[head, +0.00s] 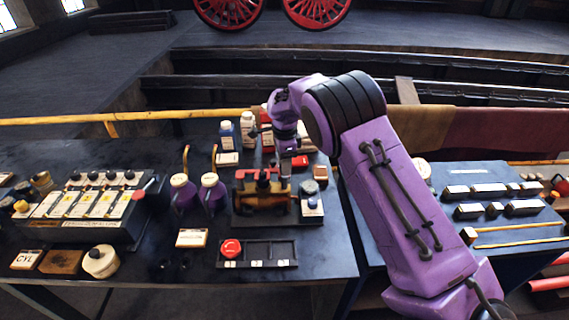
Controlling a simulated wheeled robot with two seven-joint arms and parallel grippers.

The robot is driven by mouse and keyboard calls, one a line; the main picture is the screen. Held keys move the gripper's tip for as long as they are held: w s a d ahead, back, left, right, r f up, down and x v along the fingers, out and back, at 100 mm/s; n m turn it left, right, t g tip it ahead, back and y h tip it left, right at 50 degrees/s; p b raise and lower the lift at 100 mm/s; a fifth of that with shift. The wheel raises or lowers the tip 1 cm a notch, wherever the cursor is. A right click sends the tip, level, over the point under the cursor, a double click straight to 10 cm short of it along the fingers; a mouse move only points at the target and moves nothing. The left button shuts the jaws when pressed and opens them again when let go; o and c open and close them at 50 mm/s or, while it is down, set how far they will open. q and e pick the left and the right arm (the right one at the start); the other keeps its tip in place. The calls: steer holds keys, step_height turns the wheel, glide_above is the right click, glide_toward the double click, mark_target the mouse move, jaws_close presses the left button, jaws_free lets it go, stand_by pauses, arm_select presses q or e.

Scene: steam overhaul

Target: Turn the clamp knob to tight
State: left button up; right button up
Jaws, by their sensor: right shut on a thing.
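My right arm reaches in from the right, and its purple wrist points down over the clamp fixture (262,203), a red and brass-coloured device on a dark base in the middle of the table. My right gripper (286,171) is small and dark in the head view. It is shut at the upper right of the fixture, on what looks like the clamp knob, which the fingers mostly hide. I cannot read the knob's setting. A black round part shows at the middle of the fixture. My left gripper is not in view.
Two purple bottles (213,192) stand just left of the fixture. A tray with a red button (231,248) lies in front. A panel with several levers (88,205) is at left. A second table (480,176) with metal blocks is at right.

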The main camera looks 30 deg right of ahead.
steer(key=shift+s+f+m, duration=0.2)
steer(key=shift+f+m, duration=0.1)
steer(key=shift+m, duration=0.1)
steer(key=o, duration=1)
steer(key=shift+o, duration=0.2)
steer(key=shift+w+r, duration=0.1)
steer(key=shift+r, duration=0.1)
steer(key=shift+r, duration=0.25)
step_height(320, 180, up, 10)
steer(key=b, duration=0.1)
steer(key=shift+b, duration=0.4)
steer(key=shift+d, duration=0.1)
